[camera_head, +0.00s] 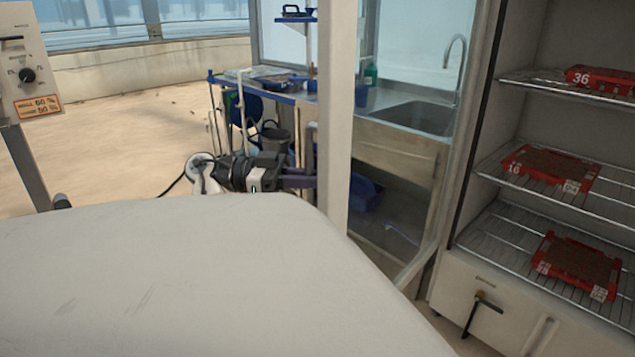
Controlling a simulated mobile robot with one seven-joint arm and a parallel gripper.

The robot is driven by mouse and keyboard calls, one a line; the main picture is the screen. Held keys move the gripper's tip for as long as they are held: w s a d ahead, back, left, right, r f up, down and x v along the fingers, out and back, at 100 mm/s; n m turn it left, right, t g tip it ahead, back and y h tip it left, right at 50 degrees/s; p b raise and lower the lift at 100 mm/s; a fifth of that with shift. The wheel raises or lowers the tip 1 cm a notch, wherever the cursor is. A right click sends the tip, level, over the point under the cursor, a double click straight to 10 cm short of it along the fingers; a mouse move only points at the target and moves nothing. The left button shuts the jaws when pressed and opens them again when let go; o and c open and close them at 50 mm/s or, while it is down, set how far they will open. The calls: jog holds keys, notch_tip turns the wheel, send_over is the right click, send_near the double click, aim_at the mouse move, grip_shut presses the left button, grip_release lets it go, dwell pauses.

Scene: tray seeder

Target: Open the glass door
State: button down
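The glass door (335,120) stands swung out from the cabinet (500,300), its pale frame post in the middle of the view. The sink behind shows through its pane, and its lower rail runs back toward the cabinet's left side. The cabinet front is uncovered. A grey handle (309,146) shows at the left side of the post. My gripper (302,179) is at the left of this post, just below the handle, with its dark fingers pointing right. Its fingertips meet or pass behind the post, so I cannot tell whether they touch or grip anything.
Red trays (550,168) of soil lie on the cabinet's wire shelves. A sink (415,118) with a tap stands behind the door. A blue-edged bench (262,84) with buckets is behind my arm. A control panel (30,75) stands at far left. Sandy floor at left is open.

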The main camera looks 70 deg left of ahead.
jog(key=shift+a, duration=0.1)
dwell(0.3)
jog(key=c, duration=1.5)
grip_release()
jog(key=shift+r, duration=0.1)
